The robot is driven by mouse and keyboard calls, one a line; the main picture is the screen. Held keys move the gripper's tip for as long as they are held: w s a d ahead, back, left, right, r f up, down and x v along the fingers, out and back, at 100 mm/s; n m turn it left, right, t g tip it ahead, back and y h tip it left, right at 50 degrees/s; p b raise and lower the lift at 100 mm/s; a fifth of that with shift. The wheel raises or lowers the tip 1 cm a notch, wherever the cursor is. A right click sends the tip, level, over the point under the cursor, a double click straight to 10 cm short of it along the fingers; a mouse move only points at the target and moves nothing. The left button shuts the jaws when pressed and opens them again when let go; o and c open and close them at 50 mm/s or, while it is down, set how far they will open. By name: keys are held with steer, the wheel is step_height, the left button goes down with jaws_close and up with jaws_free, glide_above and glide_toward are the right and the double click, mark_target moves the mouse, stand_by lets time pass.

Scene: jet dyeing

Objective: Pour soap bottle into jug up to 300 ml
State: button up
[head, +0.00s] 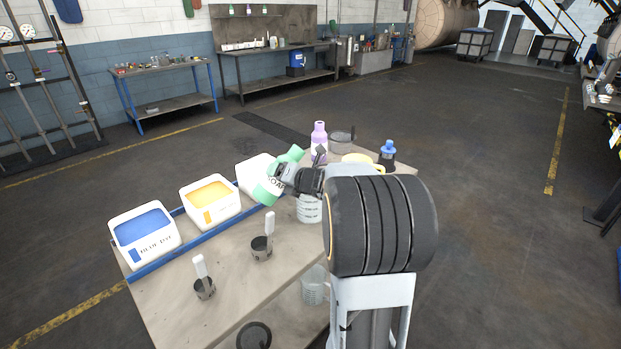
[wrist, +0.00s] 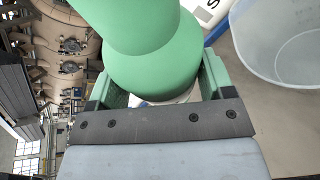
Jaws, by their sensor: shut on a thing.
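The green and white soap bottle (head: 268,191) is held tilted above the table, left of my arm. My gripper (head: 288,176) is shut on it. In the wrist view the green bottle (wrist: 150,55) fills the space between the fingers of my gripper (wrist: 155,85). The clear jug (head: 309,211) stands on the table below and right of the bottle, partly hidden by my arm. In the wrist view the jug (wrist: 283,50) shows at the upper right, beside the bottle and apart from it. I see no liquid stream, and the jug's level cannot be read.
White bins of blue (head: 145,255) and yellow (head: 215,217) powder, with a third bin (head: 252,165), line the table's left edge. Two dark cups (head: 205,289) (head: 261,250) have white-handled tools. A purple bottle (head: 319,143) and blue-capped bottle (head: 388,153) stand behind.

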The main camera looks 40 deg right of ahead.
mark_target(280, 187)
steer(key=shift+r, duration=0.1)
steer(key=shift+a+f, duration=0.1)
steer(key=shift+f, duration=0.3)
steer(key=shift+a+f+m+y+b, duration=0.15)
steer(key=shift+f+m+y+b, duration=0.15)
steer(key=shift+f, duration=0.35)
steer(key=shift+a+f+m+y+b, duration=0.1)
steer(key=shift+f+m+y+b, duration=0.1)
steer(key=shift+f+m+b, duration=0.3)
steer(key=shift+w+a+f+m+t+y+p, duration=0.1)
steer(key=shift+a+f+m+t+y+p, duration=0.15)
steer(key=shift+m+t+p, duration=0.4)
stand_by(0.4)
steer(key=shift+a+r+m+y+p, duration=0.15)
steer(key=shift+r+m+y+p, duration=0.35)
steer(key=shift+p, duration=1.25)
steer(key=shift+d+r+m+t, duration=0.15)
steer(key=shift+d+r+m, duration=0.1)
steer(key=shift+r+m, duration=0.25)
steer(key=shift+d+r+m+t, duration=0.1)
steer(key=shift+d+r+m, duration=0.15)
steer(key=shift+r+m, duration=0.15)
stand_by(2.6)
